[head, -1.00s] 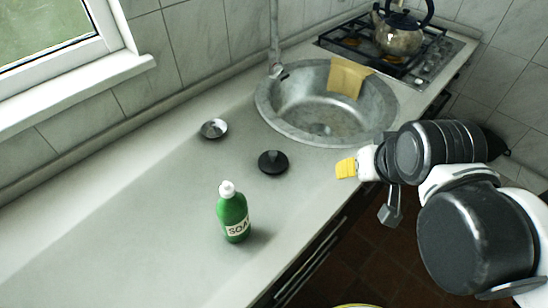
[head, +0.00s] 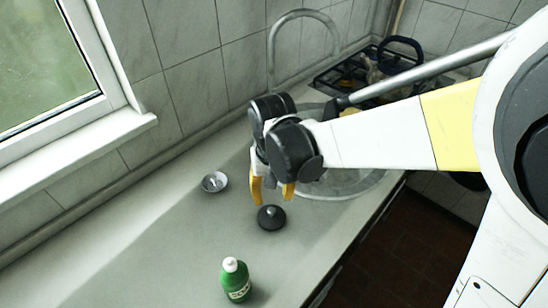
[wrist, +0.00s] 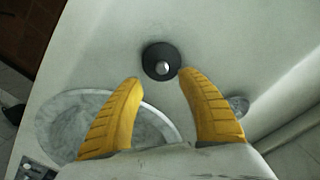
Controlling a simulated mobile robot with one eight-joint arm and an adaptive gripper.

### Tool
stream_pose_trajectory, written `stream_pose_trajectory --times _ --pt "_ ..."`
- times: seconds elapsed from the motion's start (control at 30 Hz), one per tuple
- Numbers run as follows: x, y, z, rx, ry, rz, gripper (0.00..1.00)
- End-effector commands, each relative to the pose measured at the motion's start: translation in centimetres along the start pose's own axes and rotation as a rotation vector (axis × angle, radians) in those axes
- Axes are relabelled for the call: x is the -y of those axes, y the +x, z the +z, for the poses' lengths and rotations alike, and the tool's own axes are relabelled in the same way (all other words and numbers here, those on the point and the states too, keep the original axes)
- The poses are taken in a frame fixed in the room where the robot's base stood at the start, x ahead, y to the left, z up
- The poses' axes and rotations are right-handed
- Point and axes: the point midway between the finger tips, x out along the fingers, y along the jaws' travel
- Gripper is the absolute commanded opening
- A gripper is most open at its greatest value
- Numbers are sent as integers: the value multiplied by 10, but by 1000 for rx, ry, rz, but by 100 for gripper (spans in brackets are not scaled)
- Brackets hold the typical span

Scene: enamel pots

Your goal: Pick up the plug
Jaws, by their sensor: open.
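The plug is a round black disc with a small raised knob (head: 271,219) on the grey counter. In the wrist view the plug (wrist: 149,55) lies just beyond my fingertips, nearly centred between them, and its knob looks pale and shiny. My gripper (head: 272,194) has yellow fingers pointing down above the counter, close to the plug. In the wrist view my gripper (wrist: 160,77) is open, with nothing between its fingers. I cannot tell whether the right fingertip touches the plug or only overlaps its edge in the picture.
A metal strainer (head: 214,182) lies left of the plug, and a green soap bottle (head: 236,282) stands nearer the front. The round sink (head: 345,188) is partly hidden behind my arm. A stove with a kettle (head: 398,55) is at the back. The counter's left part is clear.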

Motion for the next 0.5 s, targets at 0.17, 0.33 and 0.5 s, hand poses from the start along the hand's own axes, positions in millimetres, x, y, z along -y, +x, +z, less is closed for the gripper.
stream_pose_trajectory --times 0.17,0.33,0.5 --pt "0 23 0 -1 0 0 46" --pt "1 34 0 -1 0 0 46" --pt "4 63 2 -2 0 0 46"
